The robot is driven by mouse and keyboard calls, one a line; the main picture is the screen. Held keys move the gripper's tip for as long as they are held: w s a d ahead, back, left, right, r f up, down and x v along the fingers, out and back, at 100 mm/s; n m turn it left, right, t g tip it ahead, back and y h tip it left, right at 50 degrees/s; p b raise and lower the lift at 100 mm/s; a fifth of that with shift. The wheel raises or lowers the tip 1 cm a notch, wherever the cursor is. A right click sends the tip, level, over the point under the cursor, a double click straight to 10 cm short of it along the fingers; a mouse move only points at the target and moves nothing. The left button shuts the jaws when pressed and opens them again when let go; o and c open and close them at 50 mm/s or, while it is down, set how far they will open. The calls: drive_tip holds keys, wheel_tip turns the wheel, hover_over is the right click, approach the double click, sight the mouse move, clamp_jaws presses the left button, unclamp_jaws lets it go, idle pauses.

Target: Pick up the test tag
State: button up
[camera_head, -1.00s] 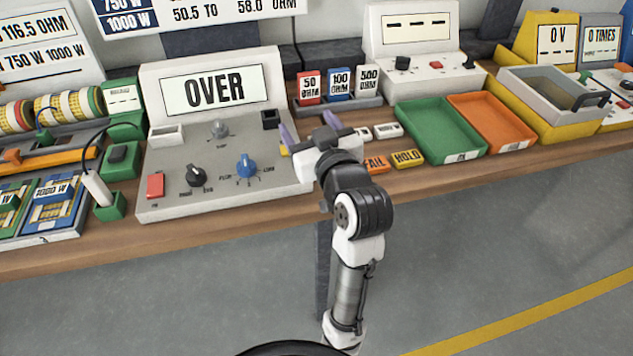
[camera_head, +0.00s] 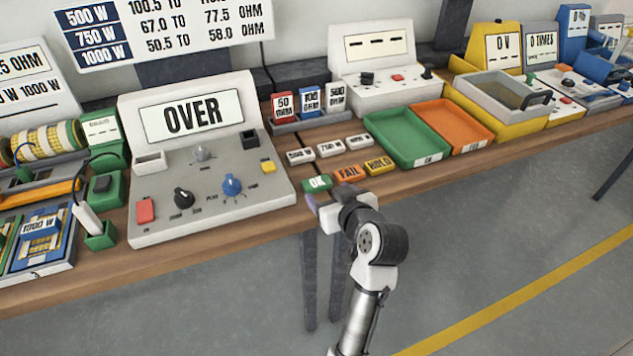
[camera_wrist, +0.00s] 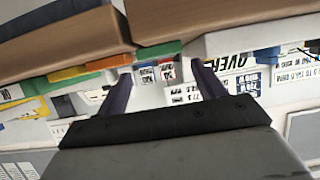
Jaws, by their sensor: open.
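No tag is marked "test" legibly. In the head view, a green OK tag (camera_head: 317,183), an orange FAIL tag (camera_head: 349,174) and a yellow HOLD tag (camera_head: 380,165) lie in a row near the table's front edge. Several white wattage tags (camera_head: 330,148) lie behind them. A small yellow piece (camera_head: 268,167) sits on the right of the OVER meter (camera_head: 160,200). My gripper (camera_head: 325,204) is at the front edge, just in front of the OK tag; its far finger is hidden. The wrist view shows the purple fingers (camera_wrist: 163,86) apart, with nothing between them.
A green tray (camera_head: 376,122) and an orange tray (camera_head: 482,136) stand right of the tags. Red, blue and white ohm blocks (camera_head: 309,100) stand in a holder behind. A yellow-based bin (camera_head: 497,116) is further right. Open floor lies in front of the table.

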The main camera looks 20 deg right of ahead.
sight(319, 186)
drive_tip(key=shift+p+x, duration=1)
drive_tip(key=shift+x, duration=1.75)
drive_tip(key=shift+f, duration=0.1)
drive_tip(key=c, duration=0.6)
